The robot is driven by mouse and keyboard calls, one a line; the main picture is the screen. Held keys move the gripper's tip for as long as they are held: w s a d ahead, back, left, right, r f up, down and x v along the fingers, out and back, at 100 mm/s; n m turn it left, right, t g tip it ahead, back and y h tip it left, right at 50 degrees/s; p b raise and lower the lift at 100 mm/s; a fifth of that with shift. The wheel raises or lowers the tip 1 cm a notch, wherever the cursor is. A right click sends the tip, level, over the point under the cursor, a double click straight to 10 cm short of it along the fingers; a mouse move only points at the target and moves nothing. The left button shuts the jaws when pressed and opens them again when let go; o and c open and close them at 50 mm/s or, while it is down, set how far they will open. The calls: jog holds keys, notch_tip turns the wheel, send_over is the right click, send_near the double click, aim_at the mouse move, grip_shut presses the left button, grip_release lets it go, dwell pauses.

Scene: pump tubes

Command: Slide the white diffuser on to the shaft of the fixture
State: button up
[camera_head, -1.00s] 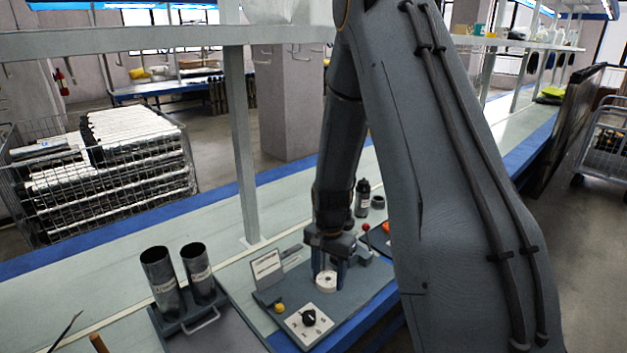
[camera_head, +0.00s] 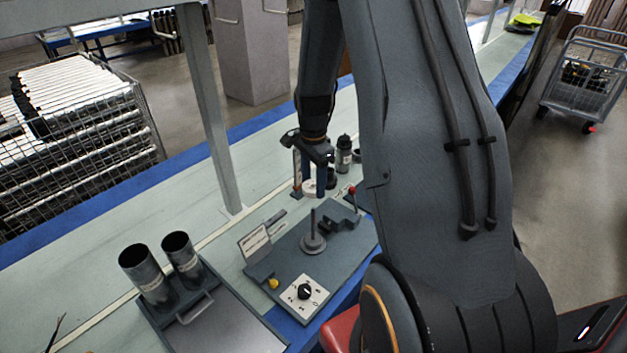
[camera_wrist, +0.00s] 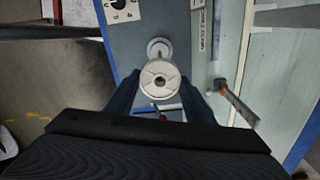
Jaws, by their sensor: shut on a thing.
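The white diffuser (camera_head: 310,188) is a round ring with a central hole. My gripper (camera_head: 310,184) is shut on it, a finger on each side. In the wrist view, the diffuser (camera_wrist: 160,68) sits between the fingertips of my gripper (camera_wrist: 160,92), its face and hole towards the camera. The fixture (camera_head: 345,250) is a grey plate with a thin upright shaft (camera_head: 313,219) on a round base (camera_head: 313,244). The shaft is bare in the head view, and the diffuser is apart from it, behind it in the picture. The wrist view shows the round base (camera_wrist: 155,44) partly behind the diffuser.
A red-knobbed lever (camera_head: 352,189) and a dial panel (camera_head: 302,293) are on the fixture. A label stand (camera_head: 254,243) is at its left. Two dark tubes (camera_head: 147,276) stand in a rack further left. Dark bottles (camera_head: 344,155) stand behind the gripper.

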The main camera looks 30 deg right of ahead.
aim_at(313, 208)
jog(key=shift+a, duration=0.1)
jog(key=shift+f+b, duration=1.55)
jog(key=shift+f, duration=1.35)
jog(key=shift+f+b, duration=0.45)
jog(key=shift+f, duration=0.9)
jog(key=o, duration=1.1)
jog(key=shift+r+b, duration=1)
jog(key=shift+r, duration=2.95)
